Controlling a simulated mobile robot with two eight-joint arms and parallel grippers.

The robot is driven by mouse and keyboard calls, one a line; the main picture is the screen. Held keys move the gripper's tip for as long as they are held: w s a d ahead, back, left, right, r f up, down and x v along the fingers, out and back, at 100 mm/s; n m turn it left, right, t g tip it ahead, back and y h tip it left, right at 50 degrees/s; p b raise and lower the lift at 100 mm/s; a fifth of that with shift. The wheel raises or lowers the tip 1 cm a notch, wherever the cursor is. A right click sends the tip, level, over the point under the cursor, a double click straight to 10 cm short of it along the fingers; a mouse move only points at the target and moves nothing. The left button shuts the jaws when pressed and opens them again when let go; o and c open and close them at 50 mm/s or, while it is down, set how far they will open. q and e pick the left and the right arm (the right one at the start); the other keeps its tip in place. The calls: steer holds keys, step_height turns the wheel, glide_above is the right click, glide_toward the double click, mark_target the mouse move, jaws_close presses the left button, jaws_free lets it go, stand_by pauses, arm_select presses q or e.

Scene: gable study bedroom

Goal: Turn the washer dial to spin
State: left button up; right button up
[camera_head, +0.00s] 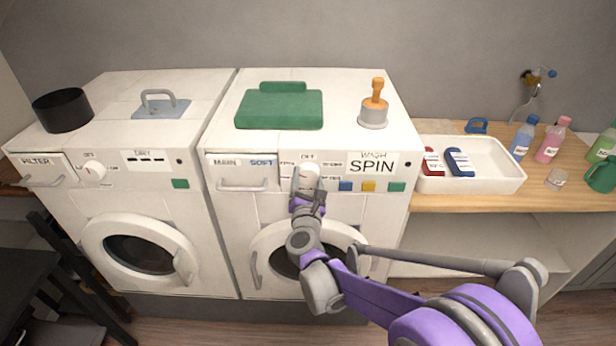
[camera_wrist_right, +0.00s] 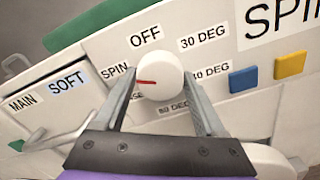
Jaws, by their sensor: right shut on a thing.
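The washer (camera_head: 230,215) is the right-hand white machine, with "WASH SPIN" on its panel. Its white round dial (camera_head: 308,172) is at the panel's middle, partly covered by my right gripper (camera_head: 306,188). In the right wrist view the dial (camera_wrist_right: 160,74) sits between the two fingers of my right gripper (camera_wrist_right: 161,88), which is shut on it. The dial's red mark points left, toward the SPIN (camera_wrist_right: 115,72) side. A label below SPIN is partly hidden by a finger. OFF (camera_wrist_right: 145,36) is above the dial. My left gripper is not in view.
Left of the dial is a drawer (camera_head: 243,184) with a handle; right are blue, yellow and green buttons. A dryer (camera_head: 62,200) stands left. A white tray (camera_head: 500,180) is right.

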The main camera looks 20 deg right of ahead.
steer(key=shift+m, duration=0.4)
steer(key=o, duration=1.3)
steer(key=shift+s, duration=0.1)
steer(key=b+v, duration=0.1)
steer(key=v, duration=0.9)
steer(key=shift+s+a, duration=0.1)
steer(key=shift+s, duration=0.2)
steer(key=shift+r, duration=0.1)
